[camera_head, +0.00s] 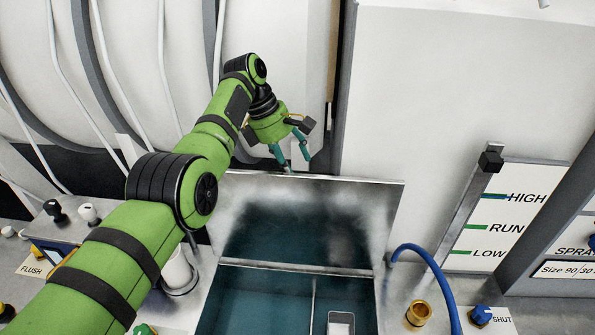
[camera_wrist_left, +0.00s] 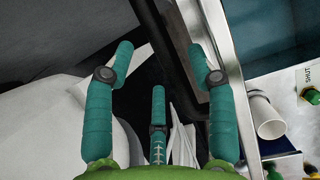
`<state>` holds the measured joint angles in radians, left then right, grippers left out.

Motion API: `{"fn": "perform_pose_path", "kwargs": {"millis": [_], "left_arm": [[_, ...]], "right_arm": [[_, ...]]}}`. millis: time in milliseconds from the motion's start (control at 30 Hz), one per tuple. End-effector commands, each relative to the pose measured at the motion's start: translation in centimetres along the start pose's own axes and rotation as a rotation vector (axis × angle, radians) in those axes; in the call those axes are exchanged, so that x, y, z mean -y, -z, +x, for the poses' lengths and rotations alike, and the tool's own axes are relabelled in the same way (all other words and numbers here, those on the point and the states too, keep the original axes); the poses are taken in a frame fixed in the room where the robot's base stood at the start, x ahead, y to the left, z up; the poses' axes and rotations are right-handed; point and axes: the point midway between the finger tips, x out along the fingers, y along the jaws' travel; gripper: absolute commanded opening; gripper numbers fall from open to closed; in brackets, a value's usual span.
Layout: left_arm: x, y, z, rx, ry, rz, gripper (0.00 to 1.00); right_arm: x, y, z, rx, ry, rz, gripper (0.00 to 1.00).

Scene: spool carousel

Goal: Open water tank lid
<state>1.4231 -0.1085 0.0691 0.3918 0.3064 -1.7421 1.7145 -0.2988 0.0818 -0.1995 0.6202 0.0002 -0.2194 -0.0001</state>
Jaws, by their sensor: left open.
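The water tank (camera_head: 290,292) is at the bottom middle of the head view, with its top open and dark teal water visible inside. Its metal lid (camera_head: 315,215) stands raised at the tank's back edge, its shiny inner face toward me. My left gripper (camera_head: 294,167) is just behind the lid's top edge, fingers spread and pointing down. In the left wrist view, my left gripper (camera_wrist_left: 170,75) is open with nothing between its fingers. A metal edge (camera_wrist_left: 215,25) runs close to the right finger; I cannot tell whether they touch. My right gripper is not in view.
A white cup (camera_head: 177,268) stands left of the tank. A blue hose (camera_head: 437,275), brass fitting (camera_head: 418,314) and blue knob (camera_head: 482,314) are on the right. A small light container (camera_head: 341,323) is in the tank. White machine walls (camera_head: 440,80) rise close behind.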

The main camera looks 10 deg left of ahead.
Motion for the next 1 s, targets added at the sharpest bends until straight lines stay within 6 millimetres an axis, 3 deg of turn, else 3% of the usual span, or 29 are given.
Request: {"fn": "perform_pose_path", "kwargs": {"millis": [33, 133, 300, 500, 1000], "left_arm": [[-0.1, 0.0, -1.7, 0.0, -0.007, 0.0, 0.56], [-0.1, 0.0, -4.2, -0.001, -0.006, -0.001, 0.56], [-0.1, 0.1, -6.1, -0.001, -0.002, -0.001, 0.56], [0.0, 0.1, -7.2, -0.002, -0.002, -0.001, 0.56], [0.0, 0.1, -7.3, -0.001, -0.002, -0.001, 0.56]], "right_arm": [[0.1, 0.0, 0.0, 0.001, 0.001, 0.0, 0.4], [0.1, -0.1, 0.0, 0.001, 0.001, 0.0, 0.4], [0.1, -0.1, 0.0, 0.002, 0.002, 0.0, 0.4], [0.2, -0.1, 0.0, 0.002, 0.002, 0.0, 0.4], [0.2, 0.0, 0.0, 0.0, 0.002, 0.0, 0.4]]}}
